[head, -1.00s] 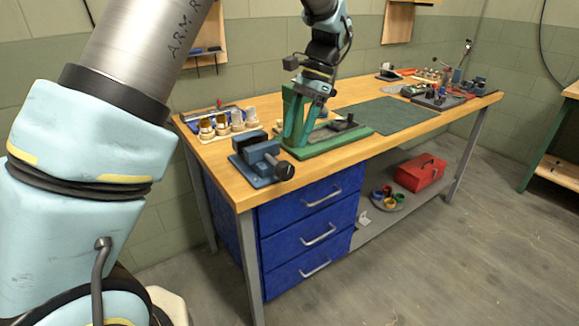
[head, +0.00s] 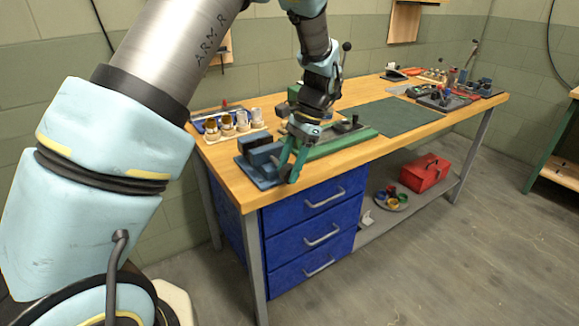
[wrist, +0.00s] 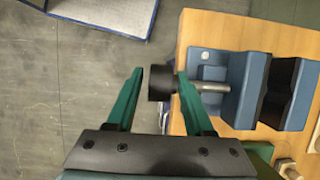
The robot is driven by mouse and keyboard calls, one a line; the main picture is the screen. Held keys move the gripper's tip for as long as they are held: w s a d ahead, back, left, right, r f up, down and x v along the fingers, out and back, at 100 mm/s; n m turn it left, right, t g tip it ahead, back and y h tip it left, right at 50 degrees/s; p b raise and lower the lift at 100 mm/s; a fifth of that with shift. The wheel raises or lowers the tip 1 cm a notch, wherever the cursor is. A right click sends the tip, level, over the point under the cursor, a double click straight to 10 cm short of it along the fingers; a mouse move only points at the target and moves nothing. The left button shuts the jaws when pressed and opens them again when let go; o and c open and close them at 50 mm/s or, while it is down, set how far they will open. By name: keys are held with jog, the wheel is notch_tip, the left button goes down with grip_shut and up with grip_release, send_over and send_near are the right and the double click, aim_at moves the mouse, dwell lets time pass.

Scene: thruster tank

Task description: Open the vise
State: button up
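The blue vise (head: 263,160) sits at the front left of the wooden bench, partly hidden by my gripper (head: 285,179). In the wrist view the vise (wrist: 246,88) lies at the right, with a dark space between its two jaw blocks. A grey screw (wrist: 212,87) runs from it to a black knob (wrist: 161,84) past the bench edge. My gripper (wrist: 160,73) is open, its green fingers on either side of the knob. A gap shows between the left finger and the knob; I cannot tell whether the right finger touches it or the screw.
The green fixture (head: 345,143) stands just right of the vise. Several small bottles (head: 228,124) stand behind it at the back left. A dark green mat (head: 402,116) leaves clear room mid-bench. Blue drawers (head: 312,232) are below the front edge.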

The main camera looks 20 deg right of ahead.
jog(key=shift+s, duration=0.1)
grip_shut()
